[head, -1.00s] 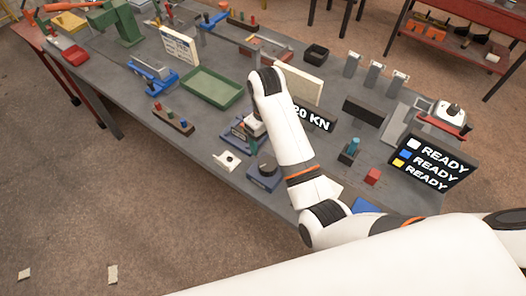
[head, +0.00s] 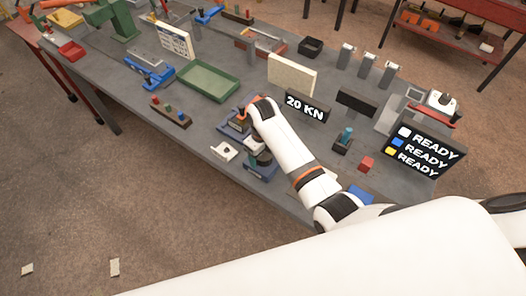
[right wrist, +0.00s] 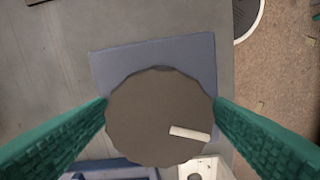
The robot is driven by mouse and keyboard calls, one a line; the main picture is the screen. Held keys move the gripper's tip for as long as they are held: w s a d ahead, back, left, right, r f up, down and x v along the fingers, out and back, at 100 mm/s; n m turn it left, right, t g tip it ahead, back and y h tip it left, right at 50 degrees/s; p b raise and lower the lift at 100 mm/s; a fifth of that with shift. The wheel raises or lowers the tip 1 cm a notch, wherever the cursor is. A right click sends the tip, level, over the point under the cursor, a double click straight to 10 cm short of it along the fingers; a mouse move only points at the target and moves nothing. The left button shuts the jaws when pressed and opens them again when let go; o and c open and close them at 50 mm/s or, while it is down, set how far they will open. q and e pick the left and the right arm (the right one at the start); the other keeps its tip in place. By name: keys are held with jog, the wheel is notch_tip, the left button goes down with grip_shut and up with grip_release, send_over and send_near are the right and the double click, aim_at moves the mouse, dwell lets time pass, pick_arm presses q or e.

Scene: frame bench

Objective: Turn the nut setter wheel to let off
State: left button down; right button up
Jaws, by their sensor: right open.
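The nut setter wheel appears to be the dark round knob (right wrist: 150,115) with a scalloped rim in the right wrist view. It has a white mark toward its lower right and sits on a blue-grey base plate (right wrist: 190,50). The base also shows in the head view (head: 262,173), where my arm partly covers the wheel. My right gripper (right wrist: 160,103) is open, with one green finger on each side of the wheel. The fingertips look close to its rim; I cannot tell whether they touch. My left gripper is not in view.
A white bracket (head: 224,151) stands left of the wheel. A black sign (head: 307,106) reads 20 KN, and a panel (head: 424,152) reads READY on three lines. A green tray (head: 208,82) and a peg block (head: 171,111) are farther left. The bench's front edge is close.

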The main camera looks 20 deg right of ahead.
jog(key=shift+c, duration=1)
jog(key=c, duration=0.6)
jog(key=shift+c, duration=0.9)
